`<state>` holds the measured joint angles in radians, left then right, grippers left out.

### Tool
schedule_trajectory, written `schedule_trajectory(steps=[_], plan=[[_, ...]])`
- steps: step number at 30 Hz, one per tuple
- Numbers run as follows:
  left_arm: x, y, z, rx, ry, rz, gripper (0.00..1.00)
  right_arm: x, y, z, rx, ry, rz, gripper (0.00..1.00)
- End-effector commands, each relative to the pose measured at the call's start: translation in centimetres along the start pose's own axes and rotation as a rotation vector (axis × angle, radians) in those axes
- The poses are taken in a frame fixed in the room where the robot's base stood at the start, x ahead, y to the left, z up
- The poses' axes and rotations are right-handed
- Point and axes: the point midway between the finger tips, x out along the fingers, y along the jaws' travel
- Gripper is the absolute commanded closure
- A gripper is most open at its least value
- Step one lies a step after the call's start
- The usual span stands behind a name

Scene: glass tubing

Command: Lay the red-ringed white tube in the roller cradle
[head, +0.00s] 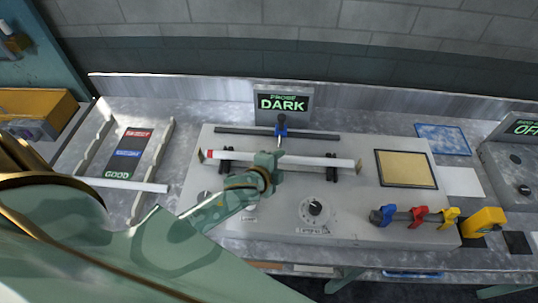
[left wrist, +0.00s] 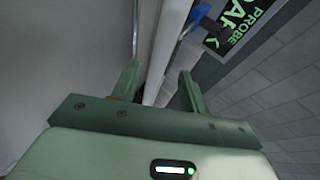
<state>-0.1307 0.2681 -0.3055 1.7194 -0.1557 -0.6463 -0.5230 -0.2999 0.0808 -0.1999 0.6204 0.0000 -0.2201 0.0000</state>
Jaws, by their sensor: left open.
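The red-ringed white tube (head: 308,160) lies level across the dark roller supports of the cradle (head: 226,165) on the grey bench panel, its red ring near the left end. My left gripper (head: 270,160) is at the middle of the tube and hides a short part of it. In the left wrist view the tube (left wrist: 168,45) runs between the two open fingers of the gripper (left wrist: 161,85). I cannot tell whether a finger touches it. My right gripper is out of view.
A blue-handled probe (head: 282,127) stands just behind the tube under a sign reading DARK (head: 283,103). Another white tube (head: 120,185) lies across the rack at left. A dial (head: 315,208) and coloured clips (head: 418,214) are in front and right.

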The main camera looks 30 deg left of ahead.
Motion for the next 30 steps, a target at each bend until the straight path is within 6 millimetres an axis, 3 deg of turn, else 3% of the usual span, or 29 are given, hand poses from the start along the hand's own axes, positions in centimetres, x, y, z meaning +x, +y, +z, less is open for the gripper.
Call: schedule_trajectory(steps=[6,12,30], plan=[[-5.4,-0.1,0.0,0.001,-0.001,0.002,0.56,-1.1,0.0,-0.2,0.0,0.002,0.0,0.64],[-8.5,-0.1,0.0,0.0,-0.001,0.0,0.56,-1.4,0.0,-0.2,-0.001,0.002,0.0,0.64],[-9.1,-0.1,0.0,0.0,-0.002,-0.001,0.56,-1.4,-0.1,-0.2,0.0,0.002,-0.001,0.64]])
